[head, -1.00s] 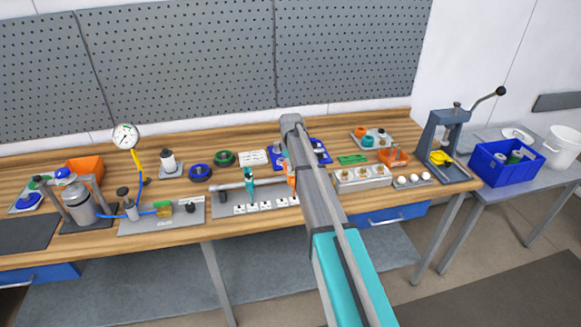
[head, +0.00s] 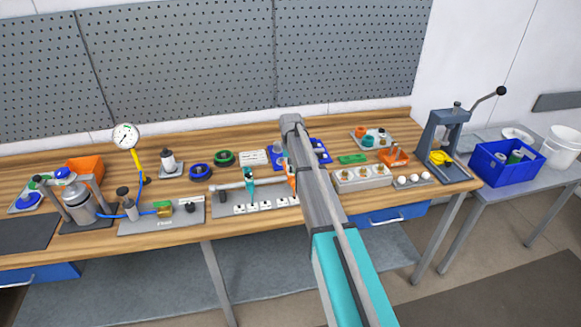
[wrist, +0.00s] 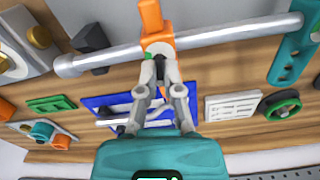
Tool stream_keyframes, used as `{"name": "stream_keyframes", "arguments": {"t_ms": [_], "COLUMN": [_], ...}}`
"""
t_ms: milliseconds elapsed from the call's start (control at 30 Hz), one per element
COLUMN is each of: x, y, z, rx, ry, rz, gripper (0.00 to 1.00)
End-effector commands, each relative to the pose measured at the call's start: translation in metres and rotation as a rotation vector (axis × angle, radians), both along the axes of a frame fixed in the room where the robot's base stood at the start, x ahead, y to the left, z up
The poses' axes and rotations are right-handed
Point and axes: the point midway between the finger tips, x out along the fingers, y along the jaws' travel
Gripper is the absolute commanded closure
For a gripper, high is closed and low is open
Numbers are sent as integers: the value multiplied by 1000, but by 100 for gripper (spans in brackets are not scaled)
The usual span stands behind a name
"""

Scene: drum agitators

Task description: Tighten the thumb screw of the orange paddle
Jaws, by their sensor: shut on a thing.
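The orange paddle (wrist: 151,16) sits on a silver shaft (wrist: 225,33) in the wrist view, with its hub around the shaft. It also shows in the head view (head: 291,169), partly hidden by my arm. My gripper (wrist: 159,72) is at the hub, on the side facing the wrist camera, shut on the thumb screw. The screw itself is mostly hidden between the fingertips. A teal paddle (wrist: 294,50) is on the same shaft, to the right in the wrist view; it is left of the orange one in the head view (head: 250,178).
Beside the shaft lie a blue tray (wrist: 98,104), a white card (wrist: 232,106), a green ring (wrist: 280,105) and a green block (wrist: 51,104). A tray of small parts (wrist: 22,128) is farther left. A grey block with brass knobs (head: 362,179) stands right of my arm in the head view.

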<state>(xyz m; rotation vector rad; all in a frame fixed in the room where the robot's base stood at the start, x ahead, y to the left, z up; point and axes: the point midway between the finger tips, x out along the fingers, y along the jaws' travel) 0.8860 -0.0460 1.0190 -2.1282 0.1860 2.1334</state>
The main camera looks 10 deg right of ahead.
Motion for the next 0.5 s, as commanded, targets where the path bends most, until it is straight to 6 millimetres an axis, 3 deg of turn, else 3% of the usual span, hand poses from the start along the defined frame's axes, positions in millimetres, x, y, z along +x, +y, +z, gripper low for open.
{"name": "stream_keyframes", "arguments": {"t_ms": [500], "x": [3], "y": [0], "z": [1], "rx": [0], "ry": [-5], "rz": [-281], "gripper": [100]}}
